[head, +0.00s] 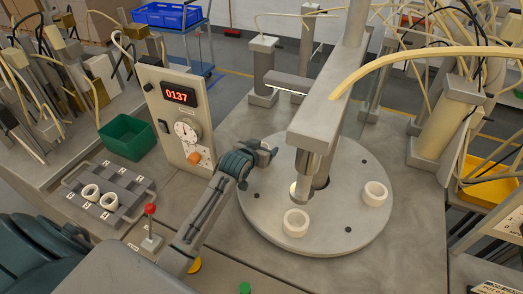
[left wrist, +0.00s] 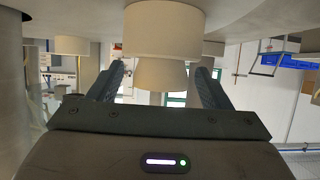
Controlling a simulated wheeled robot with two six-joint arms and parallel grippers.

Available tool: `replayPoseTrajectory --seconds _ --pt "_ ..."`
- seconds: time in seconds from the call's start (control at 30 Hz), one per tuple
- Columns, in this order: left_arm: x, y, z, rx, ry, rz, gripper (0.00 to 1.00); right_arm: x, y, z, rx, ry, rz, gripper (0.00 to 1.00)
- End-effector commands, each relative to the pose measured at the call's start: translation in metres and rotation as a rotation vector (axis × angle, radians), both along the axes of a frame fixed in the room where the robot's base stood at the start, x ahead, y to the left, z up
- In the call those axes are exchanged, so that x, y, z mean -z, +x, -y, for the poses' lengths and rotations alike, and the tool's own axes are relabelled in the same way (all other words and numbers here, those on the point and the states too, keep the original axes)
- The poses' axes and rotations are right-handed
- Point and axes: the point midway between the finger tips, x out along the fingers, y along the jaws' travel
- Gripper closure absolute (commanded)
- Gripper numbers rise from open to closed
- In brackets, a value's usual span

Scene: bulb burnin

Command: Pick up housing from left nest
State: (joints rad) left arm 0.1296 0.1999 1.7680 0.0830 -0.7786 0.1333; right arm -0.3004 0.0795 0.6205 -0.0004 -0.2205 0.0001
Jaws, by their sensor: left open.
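My left gripper (head: 261,166) is open over the left edge of the round grey dial (head: 340,225). In the left wrist view its two dark fingers (left wrist: 160,85) stand apart. A cream stepped cylinder (left wrist: 165,35) shows in line with the gap between them; I cannot tell its distance. Two more white housings stand on the dial, at the front (head: 296,223) and right (head: 375,194). My right gripper is out of view.
A grey press arm (head: 330,95) overhangs the dial, with a pale part (head: 294,189) below its head. A panel (head: 172,115) reading 0137 stands between tray and dial. A red-knobbed lever (head: 150,209) stands by my left arm. A green bin (head: 127,137) is behind the tray.

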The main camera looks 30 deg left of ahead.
Motion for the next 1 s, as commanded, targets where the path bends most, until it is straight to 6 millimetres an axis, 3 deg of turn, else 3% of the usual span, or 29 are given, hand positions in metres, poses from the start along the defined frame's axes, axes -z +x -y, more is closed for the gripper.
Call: replayPoseTrajectory --seconds 0.2,0.43,0.77,1.0 --pt "0.001 0.0 0.0 0.0 0.0 0.0 0.3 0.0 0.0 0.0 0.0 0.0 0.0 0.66" --pt "0.001 0.0 0.0 0.0 0.0 0.0 0.75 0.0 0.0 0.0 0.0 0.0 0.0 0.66" --pt "-0.004 0.0 0.0 0.0 0.001 0.002 0.75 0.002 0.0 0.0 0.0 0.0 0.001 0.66" --pt "-0.046 0.001 -0.001 0.0 0.004 0.007 0.75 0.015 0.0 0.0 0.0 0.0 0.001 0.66"
